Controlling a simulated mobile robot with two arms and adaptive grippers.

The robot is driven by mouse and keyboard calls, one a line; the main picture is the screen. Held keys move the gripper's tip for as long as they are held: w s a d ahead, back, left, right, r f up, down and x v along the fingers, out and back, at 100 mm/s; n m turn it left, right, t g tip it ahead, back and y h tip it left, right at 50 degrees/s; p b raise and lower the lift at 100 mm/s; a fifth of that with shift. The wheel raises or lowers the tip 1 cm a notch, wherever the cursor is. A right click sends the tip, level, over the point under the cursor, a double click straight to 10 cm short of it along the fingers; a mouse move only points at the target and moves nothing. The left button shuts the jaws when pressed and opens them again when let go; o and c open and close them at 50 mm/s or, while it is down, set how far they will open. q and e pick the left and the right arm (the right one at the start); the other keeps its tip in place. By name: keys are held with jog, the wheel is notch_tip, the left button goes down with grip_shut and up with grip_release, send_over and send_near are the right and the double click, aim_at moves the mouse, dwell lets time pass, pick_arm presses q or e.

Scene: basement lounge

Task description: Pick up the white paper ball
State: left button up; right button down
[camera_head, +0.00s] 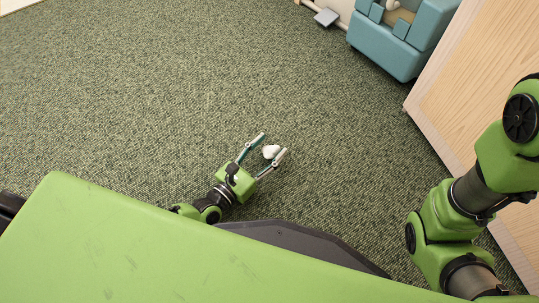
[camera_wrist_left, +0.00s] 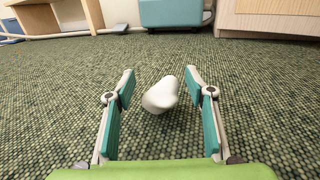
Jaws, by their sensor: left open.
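The white paper ball (camera_head: 271,152) is a small, uneven white lump on the green carpet. My left gripper (camera_head: 274,143) is open, low over the carpet, with the ball between its two fingers near their tips.
The green carpet (camera_head: 150,90) around the ball is clear. A light wooden cabinet (camera_head: 470,75) stands at the right. A teal padded seat (camera_head: 385,50) is at the top right, with a small grey plate (camera_head: 326,17) to its left.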

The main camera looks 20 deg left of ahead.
pick_arm(q)
jog(key=shift+w+d, duration=0.1)
jog(key=shift+w, duration=0.15)
jog(key=c, duration=0.8)
jog(key=shift+r, duration=0.1)
